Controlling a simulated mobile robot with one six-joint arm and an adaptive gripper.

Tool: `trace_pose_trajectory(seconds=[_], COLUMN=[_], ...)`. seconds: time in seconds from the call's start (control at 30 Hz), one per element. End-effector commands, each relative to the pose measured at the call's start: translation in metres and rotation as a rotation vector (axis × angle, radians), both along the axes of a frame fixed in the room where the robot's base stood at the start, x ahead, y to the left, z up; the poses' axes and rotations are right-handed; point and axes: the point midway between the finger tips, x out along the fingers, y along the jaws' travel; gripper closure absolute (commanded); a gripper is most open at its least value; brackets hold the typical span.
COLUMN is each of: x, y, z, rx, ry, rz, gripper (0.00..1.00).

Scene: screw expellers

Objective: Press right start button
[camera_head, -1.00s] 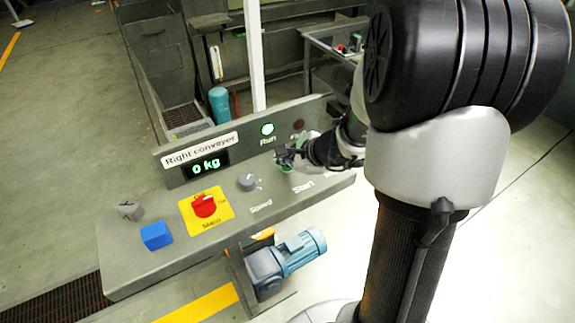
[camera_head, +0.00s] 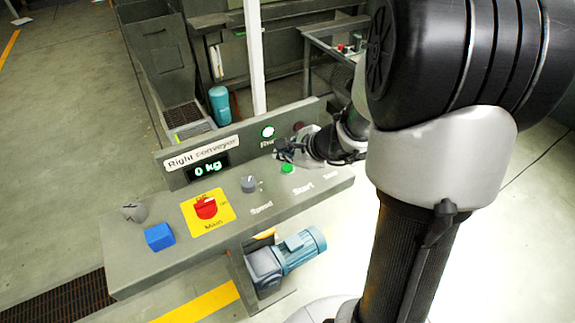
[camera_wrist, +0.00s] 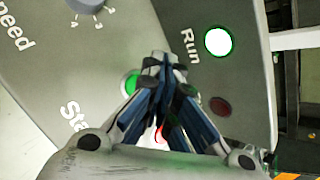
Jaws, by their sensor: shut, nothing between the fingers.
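The green start button (camera_head: 287,169) sits on the sloped panel (camera_head: 130,265) labelled "Right conveyor", above the word "Start". In the wrist view the green button (camera_wrist: 131,82) is partly hidden behind my fingers. My gripper (camera_head: 281,150) is shut and empty, just above and behind the button, with a visible gap to it. In the wrist view my gripper (camera_wrist: 155,62) points at the panel between the button and the "Run" lamp. The Run lamp (camera_head: 268,132) is lit with a green rim, also in the wrist view (camera_wrist: 218,42).
A red main switch (camera_head: 205,208) on a yellow plate, a grey speed knob (camera_head: 248,184) and a blue block (camera_head: 159,237) are on the panel. A dark red lamp (camera_wrist: 220,106) is beside Run. A red button (camera_wrist: 160,135) shows partly between my fingers. The display reads 0 kg.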

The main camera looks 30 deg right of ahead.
Motion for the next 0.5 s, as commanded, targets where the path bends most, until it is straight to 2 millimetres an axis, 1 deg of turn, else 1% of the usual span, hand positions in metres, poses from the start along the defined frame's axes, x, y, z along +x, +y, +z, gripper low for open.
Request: trace_pose_trajectory(seconds=[0.03,0.3,0.4,0.5], x=[0.0,0.0,0.0,0.0], y=[0.0,0.0,0.0,0.0], z=[0.01,0.037,0.041,0.04], rx=[-0.001,-0.001,-0.001,0.0], ry=[-0.001,-0.001,-0.001,0.0], rz=[0.0,0.0,0.0,0.0], gripper=[1.0,1.0,1.0,1.0])
